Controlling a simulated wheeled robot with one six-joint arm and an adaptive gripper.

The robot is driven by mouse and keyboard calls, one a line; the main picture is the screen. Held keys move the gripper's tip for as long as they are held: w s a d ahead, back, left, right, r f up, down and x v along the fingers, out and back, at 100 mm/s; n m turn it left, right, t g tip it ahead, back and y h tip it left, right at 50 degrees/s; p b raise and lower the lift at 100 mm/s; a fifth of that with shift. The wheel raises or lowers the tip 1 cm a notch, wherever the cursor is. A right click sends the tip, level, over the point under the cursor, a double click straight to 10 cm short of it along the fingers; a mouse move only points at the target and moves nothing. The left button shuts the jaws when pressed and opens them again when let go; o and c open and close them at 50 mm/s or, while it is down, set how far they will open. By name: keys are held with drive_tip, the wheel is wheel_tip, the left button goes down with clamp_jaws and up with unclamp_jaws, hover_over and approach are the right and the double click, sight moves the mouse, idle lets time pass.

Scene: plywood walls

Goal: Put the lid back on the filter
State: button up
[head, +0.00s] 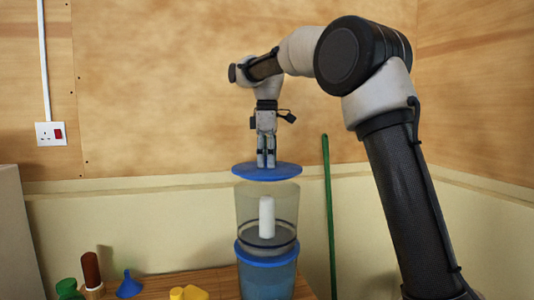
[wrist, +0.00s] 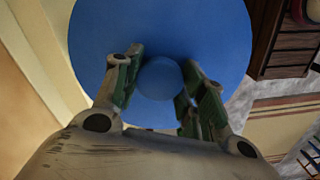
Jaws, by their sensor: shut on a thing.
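The blue lid (head: 267,172) is level in the head view, just above the filter's open top. The filter (head: 267,215) is a clear upper container with a white candle (head: 267,217) inside, standing on a blue lower container. My gripper (head: 266,163) points straight down and is shut on the lid's knob. In the wrist view the lid (wrist: 215,45) fills much of the picture, with its round knob (wrist: 160,78) between my fingers (wrist: 158,90). In the head view a narrow gap appears between lid and rim. The filter is not recognisable in the wrist view.
The filter stands on a wooden table (head: 215,280). To its left are a yellow object (head: 188,293), a blue funnel (head: 129,285), a brown-topped item (head: 91,270) and a green object (head: 68,289). A green pole (head: 329,215) stands upright to the right. The wall is behind.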

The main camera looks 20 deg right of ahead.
drive_tip(key=shift+f, duration=2.5)
drive_tip(key=shift+f, duration=0.2)
drive_tip(key=o, duration=1.2)
drive_tip(key=shift+c, duration=0.2)
